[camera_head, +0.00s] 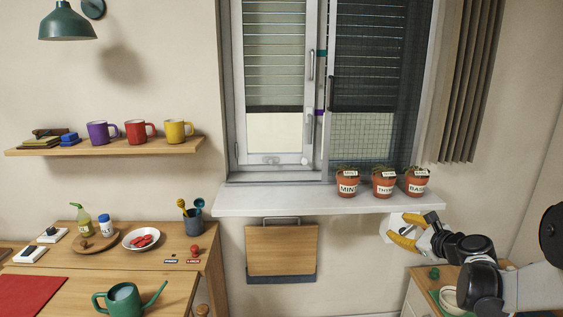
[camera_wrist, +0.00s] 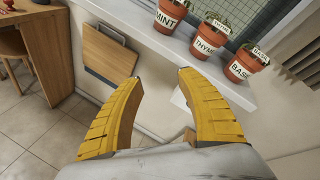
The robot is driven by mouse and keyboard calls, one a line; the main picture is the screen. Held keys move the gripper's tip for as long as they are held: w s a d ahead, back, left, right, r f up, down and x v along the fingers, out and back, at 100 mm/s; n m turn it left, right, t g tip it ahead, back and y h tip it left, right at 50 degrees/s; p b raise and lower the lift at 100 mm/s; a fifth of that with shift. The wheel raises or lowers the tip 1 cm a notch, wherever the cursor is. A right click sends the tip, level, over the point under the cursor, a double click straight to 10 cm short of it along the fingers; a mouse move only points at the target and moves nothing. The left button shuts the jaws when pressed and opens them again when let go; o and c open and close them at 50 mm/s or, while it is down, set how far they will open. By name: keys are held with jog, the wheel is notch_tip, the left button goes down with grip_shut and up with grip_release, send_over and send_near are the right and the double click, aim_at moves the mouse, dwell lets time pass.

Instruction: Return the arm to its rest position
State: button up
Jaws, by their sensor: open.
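My gripper (camera_head: 405,231) is at the right in the head view, just below the right end of the window sill. Its yellow fingers point left. In the wrist view my gripper (camera_wrist: 160,76) shows both fingers spread apart with nothing between them. My dark and white arm reaches in from the right edge of the head view. The wrist view is tilted and looks past the fingers toward the sill, the wall and the tiled floor.
The white sill (camera_head: 290,200) carries pots labelled mint (camera_head: 347,184), thyme (camera_head: 384,184) and basil (camera_head: 417,182), close above my gripper. A folded wooden panel (camera_head: 281,250) hangs below the sill. A low cabinet (camera_head: 421,290) stands under my arm. A wooden table (camera_head: 150,285) is at left.

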jog(key=s+a+r+n+g, duration=0.2)
jog(key=s+a+n, duration=0.5)
jog(key=s+a, duration=0.15)
jog(key=s+a+r+n+g, duration=0.2)
jog(key=s+a+n+g, duration=0.1)
jog(key=s+a+n, duration=0.5)
jog(key=s+f+n+g+h, duration=0.1)
jog(key=s+f+n, duration=0.1)
jog(key=s+n, duration=0.3)
jog(key=s+f+n+g+h, duration=0.1)
jog(key=s+n, duration=0.4)
jog(key=s, duration=0.9)
jog(key=shift+f+n+h, duration=0.4)
jog(key=shift+f+h, duration=0.3)
jog(key=shift+f, duration=0.1)
